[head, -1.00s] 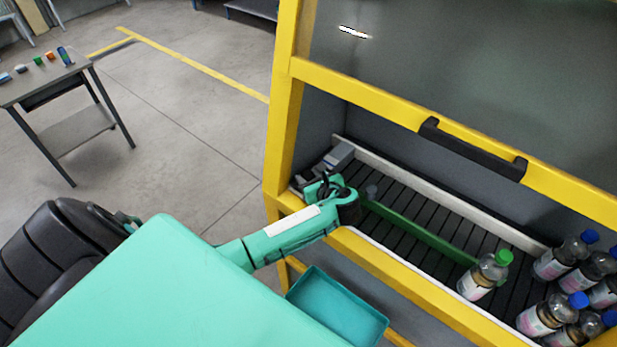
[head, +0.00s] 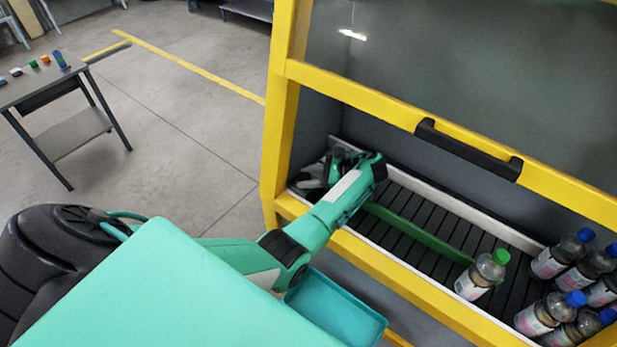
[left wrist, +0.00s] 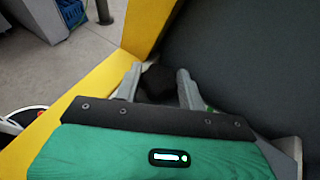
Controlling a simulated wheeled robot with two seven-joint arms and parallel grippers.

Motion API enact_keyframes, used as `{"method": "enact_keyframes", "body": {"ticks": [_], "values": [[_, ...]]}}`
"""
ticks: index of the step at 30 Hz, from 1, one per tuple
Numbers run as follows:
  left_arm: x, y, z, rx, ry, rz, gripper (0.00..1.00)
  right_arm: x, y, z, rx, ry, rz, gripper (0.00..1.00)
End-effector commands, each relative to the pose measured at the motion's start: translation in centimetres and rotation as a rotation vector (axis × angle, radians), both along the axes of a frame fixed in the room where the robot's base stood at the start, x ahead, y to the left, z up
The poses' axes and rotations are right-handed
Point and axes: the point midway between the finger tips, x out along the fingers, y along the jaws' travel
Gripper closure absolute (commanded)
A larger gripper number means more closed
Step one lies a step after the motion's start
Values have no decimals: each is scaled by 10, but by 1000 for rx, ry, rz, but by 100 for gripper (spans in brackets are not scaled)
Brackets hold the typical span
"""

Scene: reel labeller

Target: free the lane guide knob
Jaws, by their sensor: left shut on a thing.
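The green lane guide (head: 425,235) runs lengthwise over the dark slatted conveyor (head: 400,207); my left arm covers its left end. My left gripper (head: 314,176) is inside the machine opening, at the left end of the conveyor. In the left wrist view a dark, rounded knob (left wrist: 158,83) sits between the two grey fingers of my left gripper (left wrist: 158,92), which are shut on it. In the head view the knob cannot be made out behind the gripper. My right gripper is not in view.
A yellow frame (head: 283,130) and raised window with a black handle (head: 468,150) bound the opening. A green-capped bottle (head: 482,276) stands by the guide's right end; several blue-capped bottles (head: 562,256) crowd the right. A teal tray (head: 335,315) is below. A table (head: 60,80) stands far left.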

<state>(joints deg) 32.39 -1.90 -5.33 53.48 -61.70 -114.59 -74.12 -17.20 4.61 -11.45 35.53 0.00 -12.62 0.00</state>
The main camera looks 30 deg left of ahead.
Motion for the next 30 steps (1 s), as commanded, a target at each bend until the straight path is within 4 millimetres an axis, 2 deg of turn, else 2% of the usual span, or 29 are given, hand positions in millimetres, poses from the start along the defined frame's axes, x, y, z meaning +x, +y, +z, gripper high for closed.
{"method": "enact_keyframes", "body": {"ticks": [17,30], "values": [[3,1,-1,-4,1,260,83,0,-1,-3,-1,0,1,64],[4,3,-3,-5,0,417,83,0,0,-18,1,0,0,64]]}}
